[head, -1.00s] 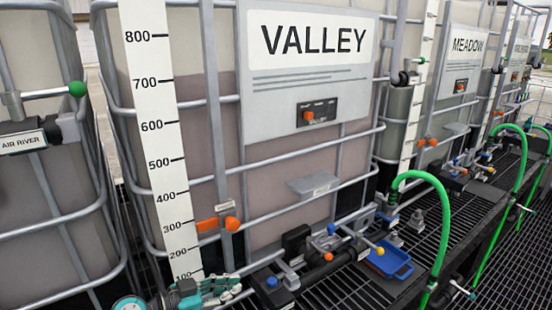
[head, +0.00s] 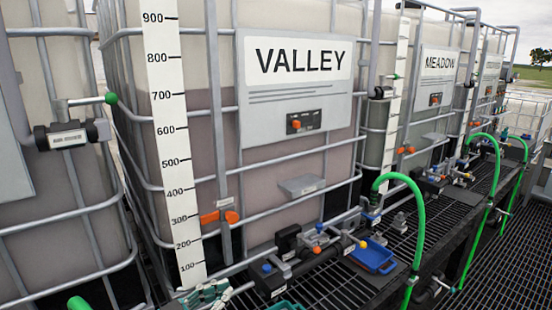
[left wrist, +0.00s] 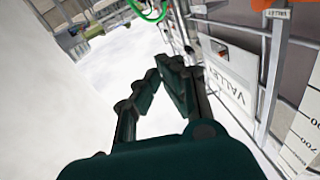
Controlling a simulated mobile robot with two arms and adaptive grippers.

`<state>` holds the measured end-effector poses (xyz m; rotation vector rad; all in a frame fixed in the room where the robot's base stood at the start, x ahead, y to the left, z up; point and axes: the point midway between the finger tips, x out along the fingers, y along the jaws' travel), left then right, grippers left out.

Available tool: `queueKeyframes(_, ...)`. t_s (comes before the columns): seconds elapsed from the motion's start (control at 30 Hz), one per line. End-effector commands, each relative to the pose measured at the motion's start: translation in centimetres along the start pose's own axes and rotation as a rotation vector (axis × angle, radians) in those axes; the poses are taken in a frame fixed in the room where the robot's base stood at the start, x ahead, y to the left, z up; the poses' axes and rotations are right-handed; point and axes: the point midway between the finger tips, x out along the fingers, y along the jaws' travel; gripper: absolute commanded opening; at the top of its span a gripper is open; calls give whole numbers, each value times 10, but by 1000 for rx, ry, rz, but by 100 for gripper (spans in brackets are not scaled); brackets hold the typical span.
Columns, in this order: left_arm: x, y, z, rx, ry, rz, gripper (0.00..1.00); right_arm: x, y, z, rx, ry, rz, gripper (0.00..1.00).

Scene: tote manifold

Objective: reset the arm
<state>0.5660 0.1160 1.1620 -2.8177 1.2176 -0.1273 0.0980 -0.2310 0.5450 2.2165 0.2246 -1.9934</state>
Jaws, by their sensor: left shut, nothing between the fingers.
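My right gripper is not seen in either view.
A white scale (head: 172,150) stands on the tote's front. Valves, a blue tray (head: 373,256) and a green hose (head: 414,200) are at the right along the grated shelf (head: 345,285). The MEADOW tote (head: 435,105) stands farther back. A green rounded piece (head: 79,303) shows at bottom left.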

Motion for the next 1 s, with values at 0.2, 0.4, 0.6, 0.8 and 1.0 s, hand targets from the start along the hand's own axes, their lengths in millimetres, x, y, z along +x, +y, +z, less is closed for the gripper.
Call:
queueKeyframes(0.2, -18, -14, -34, 30, 183, -210, 0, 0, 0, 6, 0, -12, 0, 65)
queueKeyframes(0.4, -70, -47, -43, 3, 246, -599, 0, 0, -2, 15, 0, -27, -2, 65)
queueKeyframes(0.6, -154, -57, 30, -144, -98, -1020, 0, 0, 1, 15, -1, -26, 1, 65)
queueKeyframes(0.8, -216, 12, 118, -310, -661, -1042, 0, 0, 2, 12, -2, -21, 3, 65)
queueKeyframes(1.0, -245, 82, 154, -393, -1001, -866, 0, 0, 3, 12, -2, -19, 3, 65)
